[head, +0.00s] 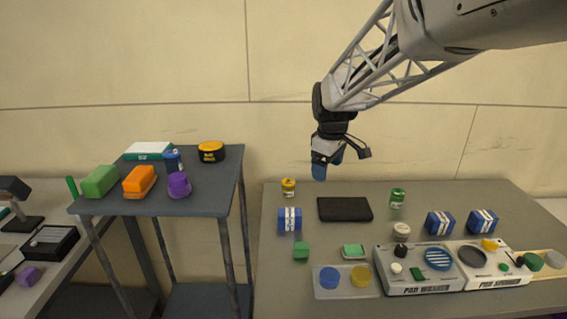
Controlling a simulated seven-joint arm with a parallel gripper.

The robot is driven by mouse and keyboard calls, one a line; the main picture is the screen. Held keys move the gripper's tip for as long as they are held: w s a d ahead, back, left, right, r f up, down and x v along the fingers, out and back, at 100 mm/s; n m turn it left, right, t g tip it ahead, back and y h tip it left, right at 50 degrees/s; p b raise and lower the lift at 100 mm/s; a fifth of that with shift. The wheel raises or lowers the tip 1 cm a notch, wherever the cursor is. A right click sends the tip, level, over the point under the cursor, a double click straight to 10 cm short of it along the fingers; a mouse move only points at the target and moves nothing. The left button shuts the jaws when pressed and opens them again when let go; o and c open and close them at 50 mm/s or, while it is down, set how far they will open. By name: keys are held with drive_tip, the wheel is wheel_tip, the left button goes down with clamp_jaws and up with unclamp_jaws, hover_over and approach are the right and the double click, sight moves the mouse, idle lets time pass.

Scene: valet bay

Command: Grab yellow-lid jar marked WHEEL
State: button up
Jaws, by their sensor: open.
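A small jar (288,188) with a yellow lid stands upright near the back left of the grey table; its label is too small to read. My gripper (327,168) hangs above the table's back edge, up and to the right of this jar. It points down, with blue fingertips, and is open and empty, apart from everything. A black and yellow round tin (210,152) sits on the dark shelf cart; its marking is also unreadable.
A green-lid jar (397,198), black mat (344,209), blue-and-white box (289,220) and pad washer (418,270) are on the grey table (272,259). The cart (215,192) holds a green block (100,181), orange brush (139,182) and purple item (179,185).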

drive_tip(key=w+a+f+n, duration=0.2)
drive_tip(key=w+f, duration=0.1)
drive_tip(key=w, duration=0.4)
drive_tip(key=w+a+f+n, duration=0.2)
drive_tip(key=w+a+f, duration=0.15)
drive_tip(key=w, duration=0.45)
drive_tip(key=n+g, duration=0.1)
drive_tip(key=n, duration=0.4)
hover_over(288, 188)
drive_tip(key=w, duration=0.3)
drive_tip(key=f, duration=1)
drive_tip(key=shift+s+d+f, duration=0.1)
drive_tip(key=shift+s, duration=0.1)
drive_tip(key=shift+f, duration=0.1)
drive_tip(key=shift+f, duration=1.3)
drive_tip(key=shift+f, duration=0.1)
drive_tip(key=shift+f, duration=2.5)
drive_tip(key=shift+c, duration=0.3)
